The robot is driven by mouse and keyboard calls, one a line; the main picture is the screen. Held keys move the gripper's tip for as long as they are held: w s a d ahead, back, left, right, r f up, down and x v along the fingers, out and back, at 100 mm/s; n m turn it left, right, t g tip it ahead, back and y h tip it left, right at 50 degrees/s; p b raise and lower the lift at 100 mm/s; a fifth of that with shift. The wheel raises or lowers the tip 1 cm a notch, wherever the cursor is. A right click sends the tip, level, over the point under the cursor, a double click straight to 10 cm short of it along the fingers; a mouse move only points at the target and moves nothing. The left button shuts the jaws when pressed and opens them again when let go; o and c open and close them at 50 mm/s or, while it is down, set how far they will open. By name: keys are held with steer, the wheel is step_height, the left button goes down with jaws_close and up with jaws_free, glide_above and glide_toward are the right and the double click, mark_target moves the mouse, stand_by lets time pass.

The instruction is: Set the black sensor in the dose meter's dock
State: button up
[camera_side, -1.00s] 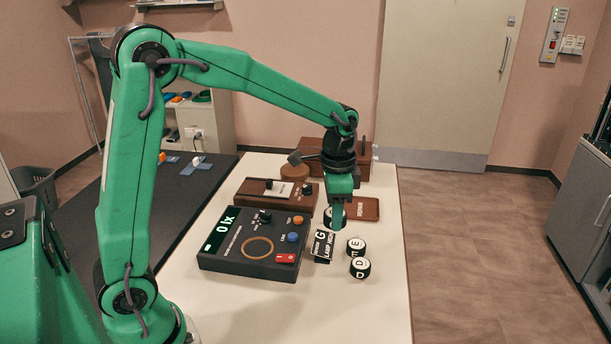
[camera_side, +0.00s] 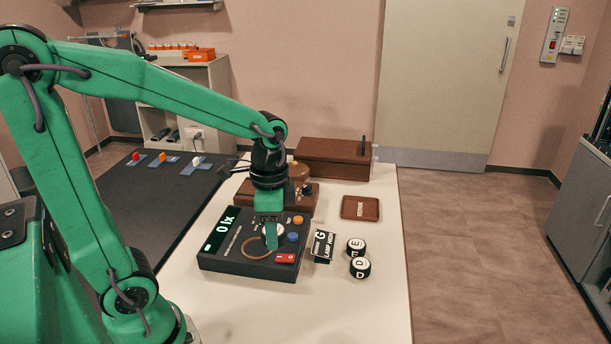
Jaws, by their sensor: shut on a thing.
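The dose meter is a dark box (camera_side: 226,261) with a lit display reading "0 lx", an orange knob, a blue knob and a red switch. Its dock is an orange-brown ring (camera_side: 257,256) on the top face. My gripper (camera_side: 270,241) points down over the meter, at the far right part of the ring. It is shut on the black sensor (camera_side: 265,231), a small round piece whose pale face shows beside the fingers. The fingers hide most of it. I cannot tell whether the sensor touches the meter.
Two black pucks with white tops, marked E (camera_side: 356,247) and D (camera_side: 360,268), stand right of the meter, near a "LAMP HIGH" card (camera_side: 324,247). A brown REPAIR tray (camera_side: 360,207) lies behind them. Wooden boxes (camera_side: 333,159) stand at the back. The front table is clear.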

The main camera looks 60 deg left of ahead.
glide_above(257, 248)
step_height(257, 248, down, 7)
steer(key=shift+f, duration=2)
steer(key=shift+f, duration=0.15)
steer(key=o, duration=1)
steer(key=shift+o, duration=0.2)
step_height(257, 248, up, 12)
steer(key=shift+r, duration=0.2)
